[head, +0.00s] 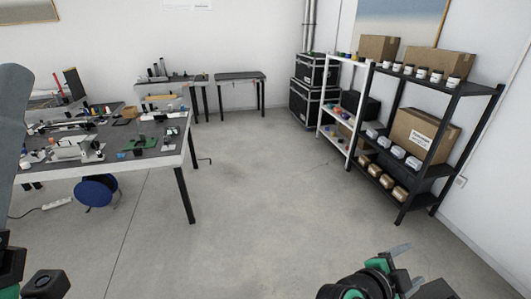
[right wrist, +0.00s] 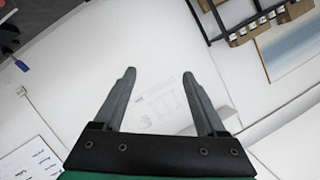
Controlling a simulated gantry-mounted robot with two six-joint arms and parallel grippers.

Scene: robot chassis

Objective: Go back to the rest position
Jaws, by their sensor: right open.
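My right gripper (head: 402,264) shows at the bottom right of the head view, over bare floor in front of the black shelf. In the right wrist view its two fingers (right wrist: 159,74) stand apart with nothing between them, in front of a pale surface. My left arm shows only in part at the left edge of the head view; its fingers are not seen.
A workbench (head: 162,161) with tools and parts stands at left. A black shelf (head: 432,171) with boxes and jars and a white shelf (head: 329,132) stand at right. Black cases (head: 306,103) and small tables (head: 240,76) stand behind. The middle floor (head: 245,200) is clear.

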